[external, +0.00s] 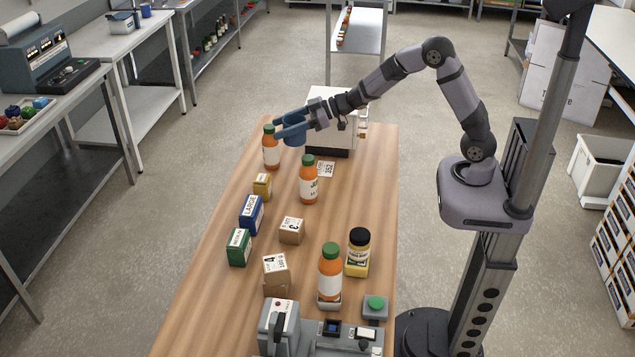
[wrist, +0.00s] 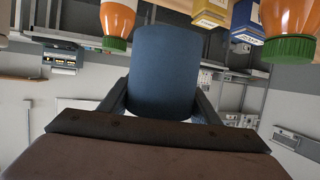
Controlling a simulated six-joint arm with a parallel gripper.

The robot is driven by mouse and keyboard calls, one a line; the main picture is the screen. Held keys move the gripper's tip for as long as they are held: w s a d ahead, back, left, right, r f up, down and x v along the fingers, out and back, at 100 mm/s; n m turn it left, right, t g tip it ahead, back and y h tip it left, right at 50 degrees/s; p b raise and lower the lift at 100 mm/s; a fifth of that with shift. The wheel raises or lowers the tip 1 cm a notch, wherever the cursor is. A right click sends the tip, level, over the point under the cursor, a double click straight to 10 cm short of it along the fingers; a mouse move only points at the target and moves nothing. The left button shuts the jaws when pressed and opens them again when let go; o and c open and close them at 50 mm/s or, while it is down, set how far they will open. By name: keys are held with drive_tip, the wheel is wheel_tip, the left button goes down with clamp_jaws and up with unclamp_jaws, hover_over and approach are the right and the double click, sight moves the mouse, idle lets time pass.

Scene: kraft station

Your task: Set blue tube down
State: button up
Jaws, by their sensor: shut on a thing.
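The blue tube (external: 293,133) is between the jaws of my gripper (external: 291,126), above the far end of the wooden table. In the wrist view the blue tube (wrist: 165,72) fills the middle, with a gripper finger (wrist: 112,98) on each side. My gripper is shut on it. In the external view the tube looks roughly upright, with part of its side behind a finger. An orange bottle with a green cap (external: 271,150) stands just left of and below the gripper in the picture. I cannot tell how high the tube is above the table.
The wooden table (external: 190,318) holds another orange bottle (external: 309,182) nearer, several small boxes (external: 251,214), a third orange bottle (external: 330,275) and a yellow bottle with a black cap (external: 357,254). A white machine (external: 333,108) stands behind the gripper.

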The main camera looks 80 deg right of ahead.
wheel_tip(320, 180, down, 15)
drive_tip(key=shift+f+p, duration=0.1)
drive_tip(key=shift+p, duration=1.15)
drive_tip(key=shift+f, duration=0.2)
drive_tip(key=o, duration=0.8)
drive_tip(key=shift+r, duration=0.1)
